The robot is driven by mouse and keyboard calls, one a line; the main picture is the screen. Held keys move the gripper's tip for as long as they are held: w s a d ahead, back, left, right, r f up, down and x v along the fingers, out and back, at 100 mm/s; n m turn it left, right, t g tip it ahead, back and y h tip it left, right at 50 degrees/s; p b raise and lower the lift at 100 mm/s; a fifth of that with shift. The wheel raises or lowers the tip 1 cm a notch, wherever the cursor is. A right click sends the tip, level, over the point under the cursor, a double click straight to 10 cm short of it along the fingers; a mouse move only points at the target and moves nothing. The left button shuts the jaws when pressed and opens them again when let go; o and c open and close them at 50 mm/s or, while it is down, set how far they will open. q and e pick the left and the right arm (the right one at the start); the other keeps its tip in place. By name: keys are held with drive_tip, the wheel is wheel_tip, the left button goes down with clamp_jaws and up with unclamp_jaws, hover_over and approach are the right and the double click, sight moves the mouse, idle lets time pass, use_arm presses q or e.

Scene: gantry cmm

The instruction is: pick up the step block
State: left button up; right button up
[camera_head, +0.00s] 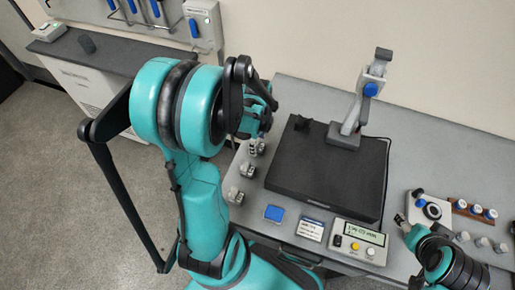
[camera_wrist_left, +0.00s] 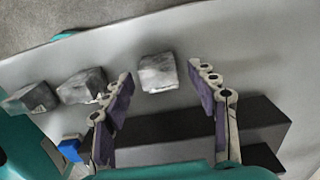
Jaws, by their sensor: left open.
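Three grey metal blocks stand in a row near the table's left edge. In the head view, the far block (camera_head: 257,148) is below my left gripper (camera_head: 252,136), the middle one (camera_head: 247,170) and near one (camera_head: 235,195) are closer to me. In the left wrist view, one block (camera_wrist_left: 157,75) shows between the open, empty fingers, just beyond their tips. The other two blocks (camera_wrist_left: 82,86) (camera_wrist_left: 28,98) lie to the left. I cannot tell steps on any of them. My right gripper (camera_head: 400,221) is at the right, small; its jaw state is unclear.
A black plate (camera_head: 320,185) with a grey measuring column (camera_head: 352,112) lies close right of the blocks. A tool rack hangs behind left.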

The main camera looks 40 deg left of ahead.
use_arm(q)
drive_tip(key=shift+f, duration=0.35)
drive_tip(key=shift+r, duration=0.1)
clamp_jaws()
drive_tip(key=shift+r, duration=0.1)
